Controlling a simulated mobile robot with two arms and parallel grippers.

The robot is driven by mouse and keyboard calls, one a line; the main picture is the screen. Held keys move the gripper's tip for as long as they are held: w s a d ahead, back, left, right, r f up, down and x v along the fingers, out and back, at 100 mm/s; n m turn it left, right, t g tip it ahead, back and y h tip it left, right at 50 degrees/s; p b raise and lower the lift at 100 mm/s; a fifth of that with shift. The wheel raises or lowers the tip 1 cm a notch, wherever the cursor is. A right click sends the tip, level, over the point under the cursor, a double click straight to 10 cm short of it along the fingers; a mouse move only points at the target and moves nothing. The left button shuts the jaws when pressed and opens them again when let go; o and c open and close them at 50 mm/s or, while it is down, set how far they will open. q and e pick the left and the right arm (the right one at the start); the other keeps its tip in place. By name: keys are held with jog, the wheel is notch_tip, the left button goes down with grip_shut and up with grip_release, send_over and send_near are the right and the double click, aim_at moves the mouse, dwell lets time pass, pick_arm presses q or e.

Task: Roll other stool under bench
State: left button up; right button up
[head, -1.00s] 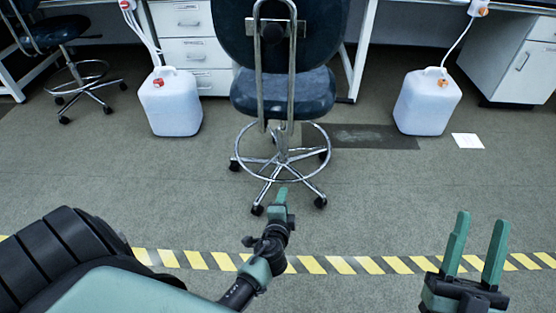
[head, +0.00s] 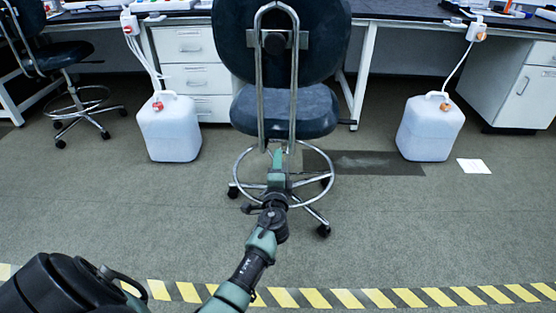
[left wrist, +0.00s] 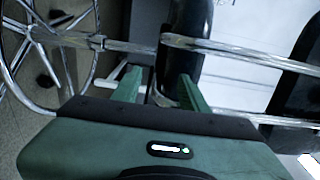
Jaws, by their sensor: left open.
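A dark blue lab stool (head: 285,110) with a chrome back frame, foot ring and castors stands upright in the middle of the head view, its back towards me. Its seat front is close to the bench (head: 405,12); the stool's base is out on the floor. My left gripper (head: 278,158) is in front of the stool, by the lower end of the chrome back frame. In the left wrist view, the left gripper (left wrist: 160,88) is open, with chrome tubes close to its fingers. I cannot tell whether they touch. My right gripper is out of view.
Another dark stool (head: 58,55) stands at the bench on the left. White jugs with tubes stand on the floor, one left (head: 168,130) and one right (head: 430,128). White drawers (head: 192,80) stand behind the middle stool. A striped floor line (head: 345,298) crosses in front.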

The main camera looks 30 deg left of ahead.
pick_arm(q)
jog(key=shift+b+x, duration=0.55)
jog(key=shift+x, duration=1.7)
grip_shut()
jog(key=shift+f, duration=0.1)
jog(key=shift+d+f, duration=0.1)
